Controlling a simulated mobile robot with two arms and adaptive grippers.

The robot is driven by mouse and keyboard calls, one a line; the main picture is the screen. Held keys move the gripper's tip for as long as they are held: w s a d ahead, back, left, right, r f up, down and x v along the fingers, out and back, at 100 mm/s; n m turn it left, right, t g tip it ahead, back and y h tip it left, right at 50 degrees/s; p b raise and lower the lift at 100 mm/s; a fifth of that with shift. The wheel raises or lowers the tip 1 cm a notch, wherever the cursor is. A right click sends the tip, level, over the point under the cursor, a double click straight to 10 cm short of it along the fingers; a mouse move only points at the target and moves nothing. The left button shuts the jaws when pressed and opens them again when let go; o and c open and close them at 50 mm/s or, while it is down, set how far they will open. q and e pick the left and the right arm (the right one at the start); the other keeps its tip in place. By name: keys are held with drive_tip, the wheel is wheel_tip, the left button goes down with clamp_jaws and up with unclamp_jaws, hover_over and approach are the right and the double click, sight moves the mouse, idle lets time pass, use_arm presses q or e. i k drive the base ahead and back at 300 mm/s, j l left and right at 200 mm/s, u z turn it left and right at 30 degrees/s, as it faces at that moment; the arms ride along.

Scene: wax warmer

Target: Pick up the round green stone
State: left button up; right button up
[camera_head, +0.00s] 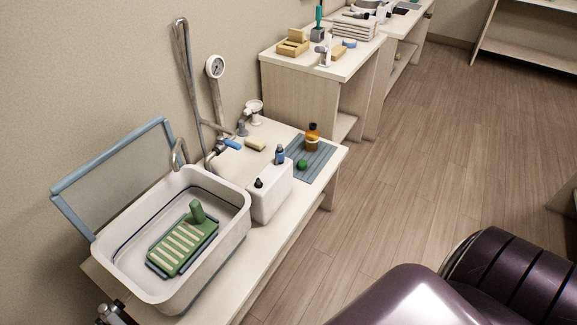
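The round green stone (302,164) is small and dark green. It sits on the near-left part of a blue-grey ridged mat (322,158) at the right end of the near counter. An orange-brown bottle (312,137) stands just behind it on the same mat. What looks like part of my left gripper (115,313) shows at the bottom left edge, beside the basin and far from the stone. It is cut off by the frame, so its fingers cannot be made out. My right gripper is not in view.
A white box (269,197) with bottles stands left of the stone. A deep white basin (232,232) holds a green slatted rack (182,248); a glass panel (115,172) rises behind it. Dark purple padded seating (520,280) fills the lower right. Open floor (400,190) lies right of the counter.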

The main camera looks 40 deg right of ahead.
sight(302, 165)
drive_tip(key=l+u, duration=0.4)
drive_tip(key=i+l+u, duration=0.1)
drive_tip(key=l+u, duration=0.15)
drive_tip(key=u, duration=0.2)
drive_tip(key=l+u, duration=0.4)
drive_tip(key=k+l+u, duration=0.1)
drive_tip(key=l, duration=0.3)
drive_tip(key=k+l+u, duration=0.1)
drive_tip(key=l, duration=0.3)
drive_tip(key=k+l+u, duration=0.15)
drive_tip(key=l, duration=0.25)
drive_tip(key=k+l+u, duration=0.1)
drive_tip(key=l, duration=0.3)
drive_tip(key=k+l+u, duration=0.1)
drive_tip(key=k+l, duration=0.15)
drive_tip(key=k+l+u, duration=0.1)
drive_tip(key=l, duration=0.35)
drive_tip(key=k, duration=0.1)
